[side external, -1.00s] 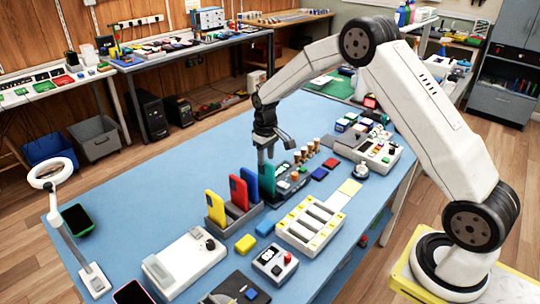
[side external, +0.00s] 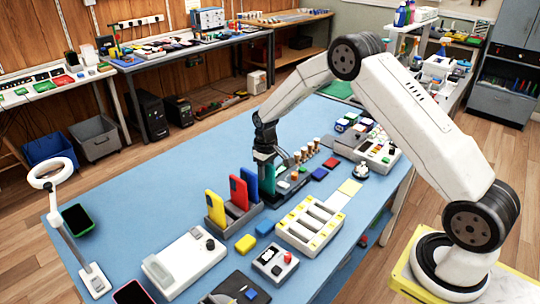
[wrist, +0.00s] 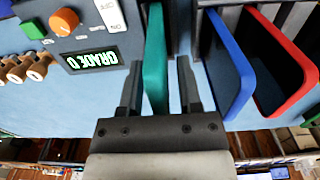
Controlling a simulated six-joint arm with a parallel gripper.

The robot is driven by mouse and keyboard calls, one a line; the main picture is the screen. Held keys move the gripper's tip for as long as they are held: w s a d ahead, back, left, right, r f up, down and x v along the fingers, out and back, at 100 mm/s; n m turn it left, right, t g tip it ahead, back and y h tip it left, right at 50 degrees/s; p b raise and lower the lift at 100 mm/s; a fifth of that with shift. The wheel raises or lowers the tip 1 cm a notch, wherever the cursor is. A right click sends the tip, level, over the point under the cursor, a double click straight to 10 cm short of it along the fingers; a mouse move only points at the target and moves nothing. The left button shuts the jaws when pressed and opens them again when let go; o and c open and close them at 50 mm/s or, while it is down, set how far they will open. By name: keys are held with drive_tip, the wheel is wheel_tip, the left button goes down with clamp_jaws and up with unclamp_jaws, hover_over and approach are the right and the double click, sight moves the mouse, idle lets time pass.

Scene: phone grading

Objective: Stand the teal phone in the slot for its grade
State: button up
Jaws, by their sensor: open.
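The teal phone (wrist: 154,55) stands on edge between the two fingers of my gripper (wrist: 160,66) in the wrist view, closer to the left finger. The fingers are apart, with a clear gap on the right side of the phone. In the side view, my gripper (side external: 266,170) is low over the teal phone (side external: 268,185), which it partly hides. The phone's lower end is hard to make out. Beside it, a small display (wrist: 90,60) shows upside-down green text with the word GRADE; its last character looks like D or 0.
A blue phone (wrist: 231,65) and a red phone (wrist: 283,62) stand close to the right of the fingers. A yellow phone (side external: 215,206) stands in the grey rack (side external: 216,227). A white slotted tray (side external: 310,222) with yellow labels lies nearer the camera. The mat's left part is fairly clear.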

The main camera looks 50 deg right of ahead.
clamp_jaws()
drive_tip(key=shift+r, duration=0.2)
drive_tip(key=shift+r, duration=0.95)
drive_tip(key=shift+r, duration=0.15)
drive_tip(key=shift+r, duration=1.05)
drive_tip(key=shift+r, duration=0.1)
